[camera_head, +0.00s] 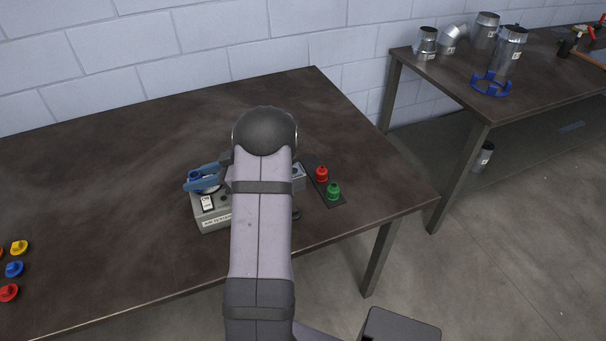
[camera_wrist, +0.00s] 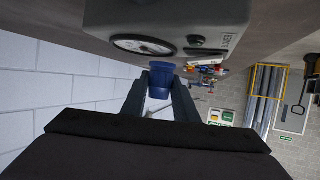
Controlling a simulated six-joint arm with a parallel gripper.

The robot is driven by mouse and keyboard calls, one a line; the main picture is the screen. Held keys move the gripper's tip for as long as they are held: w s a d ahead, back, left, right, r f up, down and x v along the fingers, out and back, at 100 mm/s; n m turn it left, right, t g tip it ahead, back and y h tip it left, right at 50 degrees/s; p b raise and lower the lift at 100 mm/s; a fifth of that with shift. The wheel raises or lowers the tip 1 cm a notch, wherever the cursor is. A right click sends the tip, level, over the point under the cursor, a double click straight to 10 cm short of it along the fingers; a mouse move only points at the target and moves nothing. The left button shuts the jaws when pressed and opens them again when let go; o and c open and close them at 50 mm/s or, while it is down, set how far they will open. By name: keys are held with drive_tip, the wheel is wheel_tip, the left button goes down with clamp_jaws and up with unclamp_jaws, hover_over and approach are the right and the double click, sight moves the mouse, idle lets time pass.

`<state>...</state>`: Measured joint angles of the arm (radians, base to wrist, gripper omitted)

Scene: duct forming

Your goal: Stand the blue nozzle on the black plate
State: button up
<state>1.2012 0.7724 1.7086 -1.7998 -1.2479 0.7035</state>
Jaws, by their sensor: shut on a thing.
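The blue nozzle (camera_wrist: 160,77) is between the fingers of my gripper (camera_wrist: 160,88) in the wrist view, and the jaws are shut on it. In the head view a blue top of it (camera_head: 195,174) shows between the fingers (camera_head: 202,182), over the left part of a grey device. I cannot tell whether the nozzle touches the device. The black plate (camera_head: 312,162) lies on the table right of my arm. A red nozzle (camera_head: 321,175) and a green nozzle (camera_head: 333,191) stand on it. My arm hides part of the device.
The grey device (camera_head: 215,223) has a dial, which shows in the wrist view (camera_wrist: 143,45). Several coloured pieces, including a yellow one (camera_head: 19,247), lie at the far left. Much of the left tabletop is clear.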

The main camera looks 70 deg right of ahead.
drive_tip(key=s+d+f+m+h+b, duration=0.1)
drive_tip(key=s+d+m+h+b, duration=0.3)
drive_tip(key=d, duration=0.5)
drive_tip(key=s+d+m+h+b, duration=0.3)
drive_tip(key=s+d+h+b, duration=0.15)
drive_tip(key=d, duration=0.55)
wheel_tip(320, 180, up, 2)
drive_tip(key=m+g+h+b, duration=0.2)
drive_tip(key=m+h+b, duration=0.3)
drive_tip(key=b, duration=0.1)
hover_over(311, 163)
drive_tip(key=shift+d+f+b, duration=0.1)
drive_tip(key=shift+f+b, duration=1.3)
drive_tip(key=shift+f, duration=3.5)
drive_tip(key=shift+f+y, duration=0.15)
drive_tip(key=shift+y, duration=0.1)
drive_tip(key=o, duration=1)
